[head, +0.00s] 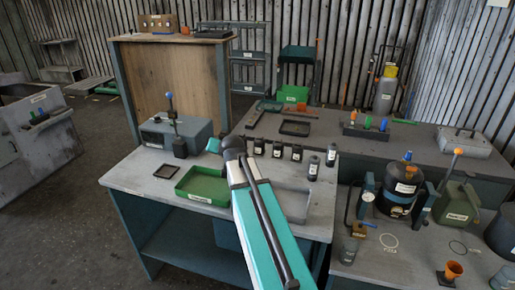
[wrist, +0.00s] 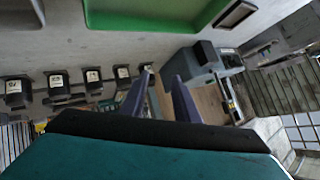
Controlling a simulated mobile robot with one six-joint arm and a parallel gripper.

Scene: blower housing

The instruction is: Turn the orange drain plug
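I cannot make out an orange drain plug for certain in either view. A dark blower-like housing (head: 405,185) with a blue cap stands on the right bench, and any plug low on it is too small to tell.
A green tray (head: 203,187) and several dark bottles (head: 296,153) stand on the left bench near my arm. A grey box (head: 175,135) with a blue-tipped lever stands behind the tray. An olive can (head: 456,204), an orange-tipped lever (head: 458,152) and an orange funnel (head: 453,270) crowd the right.

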